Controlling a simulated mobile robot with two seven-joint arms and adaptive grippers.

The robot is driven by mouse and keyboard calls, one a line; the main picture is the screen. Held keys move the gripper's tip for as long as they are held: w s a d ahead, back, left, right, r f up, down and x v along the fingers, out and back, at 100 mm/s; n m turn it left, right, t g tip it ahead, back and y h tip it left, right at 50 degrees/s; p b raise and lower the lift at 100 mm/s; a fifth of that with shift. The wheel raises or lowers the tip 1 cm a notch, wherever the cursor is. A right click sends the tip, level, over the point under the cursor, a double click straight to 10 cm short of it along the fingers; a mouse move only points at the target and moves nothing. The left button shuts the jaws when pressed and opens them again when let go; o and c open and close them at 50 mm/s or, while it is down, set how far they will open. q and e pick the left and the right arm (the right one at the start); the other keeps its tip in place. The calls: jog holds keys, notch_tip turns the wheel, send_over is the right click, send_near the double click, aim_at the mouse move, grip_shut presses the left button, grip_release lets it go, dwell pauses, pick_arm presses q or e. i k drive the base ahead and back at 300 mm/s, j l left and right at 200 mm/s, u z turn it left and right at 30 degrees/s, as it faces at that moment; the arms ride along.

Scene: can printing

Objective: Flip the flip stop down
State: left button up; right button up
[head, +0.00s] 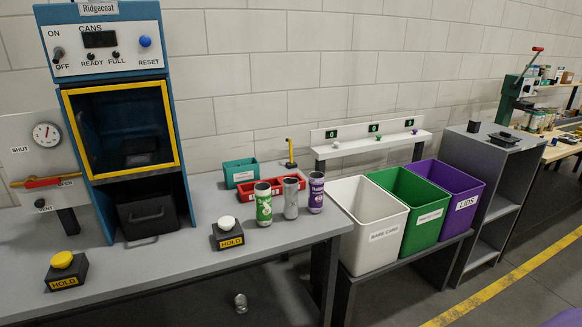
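Neither of my grippers shows in the head view, so nothing of mine is near the post.
White, green and purple bins (372,237) stand at right. A can (241,302) is on the floor.

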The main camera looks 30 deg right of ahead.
aim_at(289, 141)
jog(key=l+u, duration=0.5)
jog(key=l, duration=1.65)
jog(key=k, duration=0.05)
